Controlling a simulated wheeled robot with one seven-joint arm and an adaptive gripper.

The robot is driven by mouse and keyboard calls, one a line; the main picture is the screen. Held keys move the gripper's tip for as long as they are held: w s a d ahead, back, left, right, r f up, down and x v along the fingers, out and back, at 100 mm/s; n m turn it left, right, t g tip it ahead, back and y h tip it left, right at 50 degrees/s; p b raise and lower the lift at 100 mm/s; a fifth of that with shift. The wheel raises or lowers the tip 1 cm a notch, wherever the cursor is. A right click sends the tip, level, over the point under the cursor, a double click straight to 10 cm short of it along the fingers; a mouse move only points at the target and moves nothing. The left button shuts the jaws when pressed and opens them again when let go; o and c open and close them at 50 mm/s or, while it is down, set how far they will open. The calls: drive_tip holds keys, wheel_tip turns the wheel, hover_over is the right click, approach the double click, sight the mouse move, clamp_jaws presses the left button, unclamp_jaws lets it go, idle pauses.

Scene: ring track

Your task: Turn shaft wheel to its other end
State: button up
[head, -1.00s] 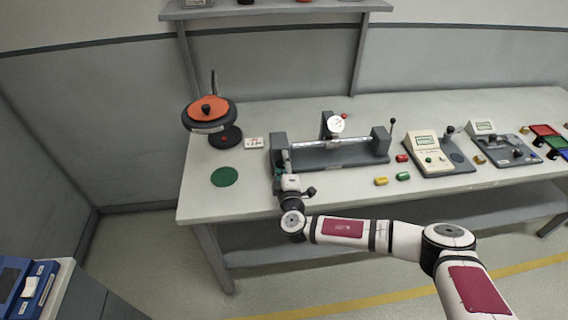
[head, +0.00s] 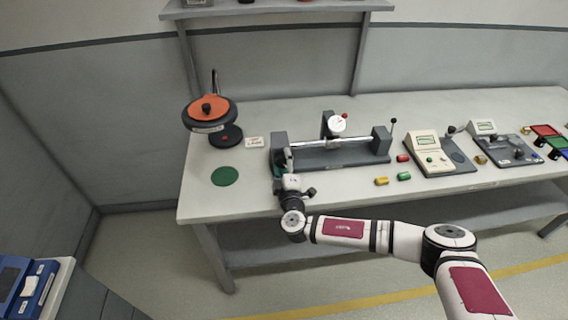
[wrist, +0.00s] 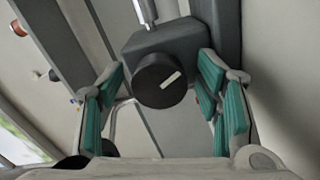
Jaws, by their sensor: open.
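The shaft wheel (wrist: 163,82), a dark round knob with a pale mark, sits on the end of a grey block (wrist: 170,40) in the wrist view. The mark slants, its right end higher. My gripper (wrist: 160,88) is open, with one set of teal pads on each side of the wheel; a gap shows on both sides. In the head view my gripper (head: 281,170) is at the left end block of the shaft rig (head: 345,157), and the wheel is hidden there. A bright shaft (head: 330,142) runs between the end blocks, with a white dial gauge (head: 337,123) behind it.
An orange-topped round device (head: 208,108) and a green disc (head: 225,176) are on the left of the table. A cream meter box (head: 424,146) stands farther right.

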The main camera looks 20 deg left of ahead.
drive_tip(key=v, duration=1.2)
drive_tip(key=shift+a, duration=0.1)
